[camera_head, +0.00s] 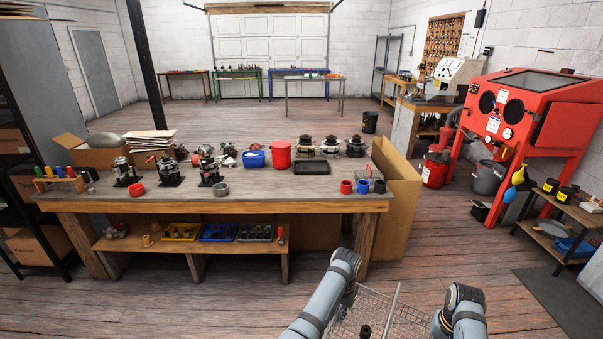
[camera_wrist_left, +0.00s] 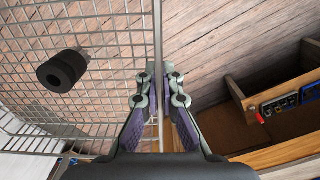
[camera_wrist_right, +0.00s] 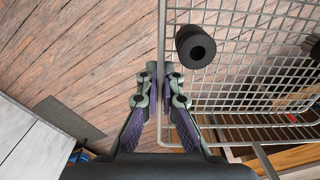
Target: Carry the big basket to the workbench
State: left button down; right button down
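The big wire basket (camera_head: 408,317) is at the bottom of the head view, between my two arms and in front of the workbench (camera_head: 262,184). A black cylindrical part lies in the basket; it shows in the left wrist view (camera_wrist_left: 62,71) and the right wrist view (camera_wrist_right: 196,46). My left gripper (camera_wrist_left: 160,78) is shut on one side of the basket's rim. My right gripper (camera_wrist_right: 161,78) is shut on the opposite side of the rim. In the head view my left gripper (camera_head: 349,295) is partly hidden behind its wrist.
The bench top holds alternators, a blue bin (camera_head: 254,159), a red bucket (camera_head: 280,154), a black tray (camera_head: 311,168) and small cups. A large cardboard box (camera_head: 397,200) stands at the bench's right end. A red blast cabinet (camera_head: 535,105) is at right. Floor between is clear.

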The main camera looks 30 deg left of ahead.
aim_at(300, 186)
jog(key=u, duration=1.05)
jog(key=i+l, duration=0.15)
jog(key=i, duration=0.45)
jog(key=i+l, duration=0.15)
jog(key=i, duration=0.4)
jog(key=i+l, duration=0.1)
jog(key=i, duration=0.5)
jog(key=i+l, duration=0.15)
jog(key=i, duration=0.4)
jog(key=i+l, duration=0.15)
jog(key=i, duration=0.45)
